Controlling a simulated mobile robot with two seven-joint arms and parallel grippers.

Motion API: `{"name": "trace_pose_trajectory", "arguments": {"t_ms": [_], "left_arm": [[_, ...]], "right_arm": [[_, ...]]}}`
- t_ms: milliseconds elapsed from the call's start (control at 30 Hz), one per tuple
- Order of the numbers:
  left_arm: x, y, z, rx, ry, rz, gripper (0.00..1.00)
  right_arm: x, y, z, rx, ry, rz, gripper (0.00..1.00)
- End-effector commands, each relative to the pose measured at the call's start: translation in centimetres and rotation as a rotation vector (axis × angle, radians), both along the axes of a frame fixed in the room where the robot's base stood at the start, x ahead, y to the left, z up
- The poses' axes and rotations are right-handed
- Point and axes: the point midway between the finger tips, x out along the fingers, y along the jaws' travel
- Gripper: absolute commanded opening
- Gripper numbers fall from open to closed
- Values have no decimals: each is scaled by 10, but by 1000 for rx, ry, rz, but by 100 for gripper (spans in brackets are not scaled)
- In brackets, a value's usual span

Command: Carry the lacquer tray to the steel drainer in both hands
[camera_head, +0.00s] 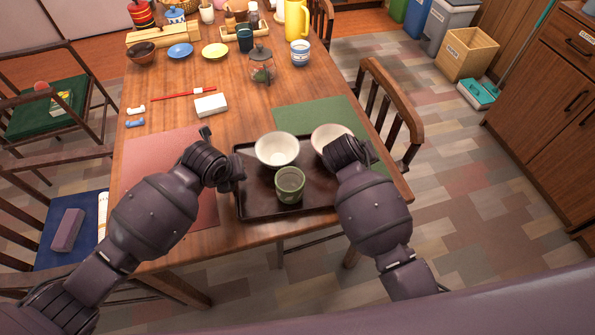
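The dark lacquer tray (256,198) lies on the near end of the wooden table. It bears a white bowl (276,148), a second white bowl (327,136) and a green cup (290,184). My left gripper (236,178) is at the tray's left edge. My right gripper (342,155) is at the tray's right side, close to the second bowl and partly covering it. The fingers of both grippers are mostly hidden by my wrists, so I cannot tell whether they hold the rim. The steel drainer is not in view.
A red placemat (160,175) and a green placemat (313,115) lie by the tray. A wooden chair (388,112) stands close on the right. Open floor lies at right, before a cabinet (545,95).

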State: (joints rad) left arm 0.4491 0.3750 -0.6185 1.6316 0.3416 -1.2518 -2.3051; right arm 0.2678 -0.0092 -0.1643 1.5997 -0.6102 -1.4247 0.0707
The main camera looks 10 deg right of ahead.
Motion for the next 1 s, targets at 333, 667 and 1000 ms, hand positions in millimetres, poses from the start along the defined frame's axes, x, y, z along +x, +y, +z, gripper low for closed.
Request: {"name": "trace_pose_trajectory", "arguments": {"t_ms": [333,667,1000], "left_arm": [[1,-1,-3,-1,0,0,38],[1,-1,-3,-1,0,0,0],[2,-1,-1,-2,-3,0,0]], "right_arm": [[2,-2,-2,0,-1,1,39],[2,-2,-2,0,-1,1,0],[2,-1,-1,0,-4,1,0]]}}
